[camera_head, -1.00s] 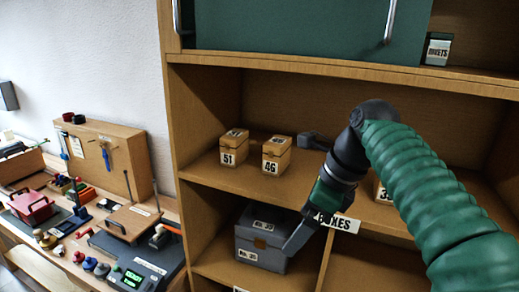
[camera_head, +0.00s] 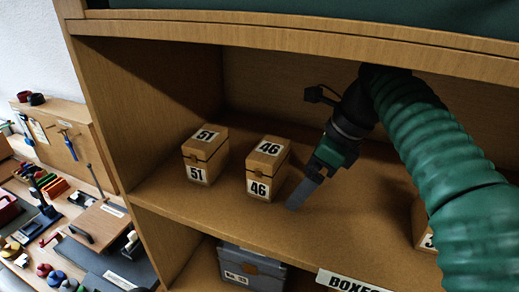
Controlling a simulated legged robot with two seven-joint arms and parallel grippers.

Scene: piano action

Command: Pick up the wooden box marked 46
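The wooden box marked 46 (camera_head: 267,168) stands upright on the middle shelf, with its number on the lid and the front. My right gripper (camera_head: 297,197) is just to its right, pointing down to the left, with its fingertips near the shelf surface. A narrow gap shows between the gripper and the box. Only one grey finger shows clearly, so I cannot tell whether the gripper is open or shut. The box is not held. My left gripper is not in view.
A wooden box marked 51 (camera_head: 206,155) stands close to the left of box 46. Another numbered box (camera_head: 424,222) is partly hidden behind my arm at the right. The shelf above (camera_head: 290,38) hangs over the compartment. A grey box (camera_head: 250,269) sits below.

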